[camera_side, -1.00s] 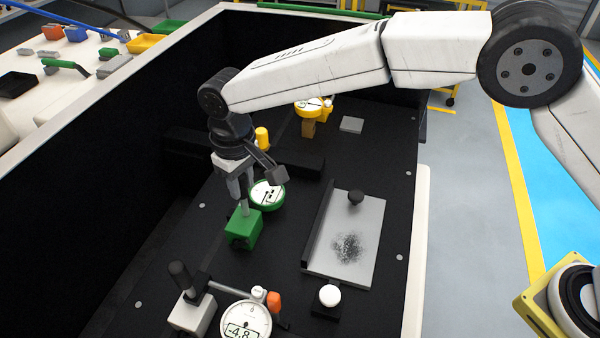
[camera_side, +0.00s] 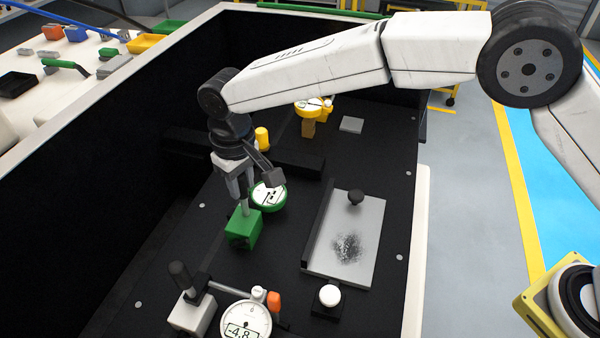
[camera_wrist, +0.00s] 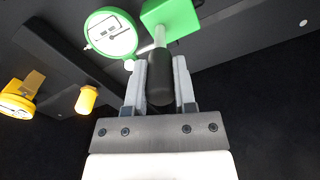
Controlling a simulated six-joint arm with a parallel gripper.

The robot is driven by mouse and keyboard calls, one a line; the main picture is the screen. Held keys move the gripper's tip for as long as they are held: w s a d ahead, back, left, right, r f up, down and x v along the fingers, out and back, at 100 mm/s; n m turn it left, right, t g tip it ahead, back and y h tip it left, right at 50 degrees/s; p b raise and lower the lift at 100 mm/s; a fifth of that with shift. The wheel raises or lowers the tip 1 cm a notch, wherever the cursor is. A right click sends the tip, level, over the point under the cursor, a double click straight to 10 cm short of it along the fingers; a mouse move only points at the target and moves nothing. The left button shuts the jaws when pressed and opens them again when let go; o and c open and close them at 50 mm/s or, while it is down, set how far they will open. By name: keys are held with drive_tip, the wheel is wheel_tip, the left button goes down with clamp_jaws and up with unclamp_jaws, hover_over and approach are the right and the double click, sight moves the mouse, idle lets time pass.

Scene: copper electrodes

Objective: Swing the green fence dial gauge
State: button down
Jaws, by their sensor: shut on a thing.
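The green dial gauge (camera_side: 268,195) has a white face and stands beside its green base block (camera_side: 243,228) on the black deck. In the wrist view the green gauge (camera_wrist: 112,33) is at upper left and the green block (camera_wrist: 170,17) at top centre. A post with a dark handle (camera_wrist: 160,78) rises from the block. My gripper (camera_wrist: 160,82) is shut on this dark handle, one finger on each side. In the side view my gripper (camera_side: 236,182) is above the block, and its fingers partly hide the post.
A white dial gauge (camera_side: 245,321) reading -4.8 stands in front. A grey plate (camera_side: 352,235) with a dark knob lies to the right. A yellow gauge (camera_side: 310,108) and a yellow knob (camera_side: 262,138) stand behind. A tall black wall (camera_side: 110,150) closes the left side.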

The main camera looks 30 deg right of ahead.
drive_tip(key=m, duration=0.4)
drive_tip(key=shift+r, duration=0.1)
drive_tip(key=m, duration=0.4)
drive_tip(key=shift+a+m, duration=0.1)
drive_tip(key=shift+m, duration=0.3)
drive_tip(key=m, duration=0.4)
drive_tip(key=shift+w, duration=0.1)
drive_tip(key=shift+m, duration=2.2)
drive_tip(key=shift+c, duration=2.1)
unclamp_jaws()
